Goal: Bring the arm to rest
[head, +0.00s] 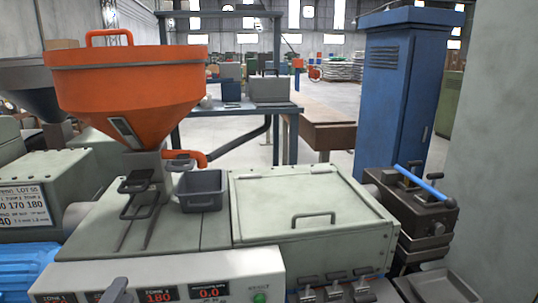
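A dark grey tip of my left gripper (116,291) shows at the bottom edge, left of the middle, in front of the machine's control panel (230,288). Most of it is below the picture, and I cannot tell whether its fingers are apart. I see nothing held in it. My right gripper is not in view. No copper spools can be made out.
A pale green machine (310,205) fills the foreground, with an orange hopper (125,90) and a grey bin (202,190) on top. A blue rod (418,184) lies across dark fittings at right. A blue cabinet (395,100) and a workbench (240,108) stand behind.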

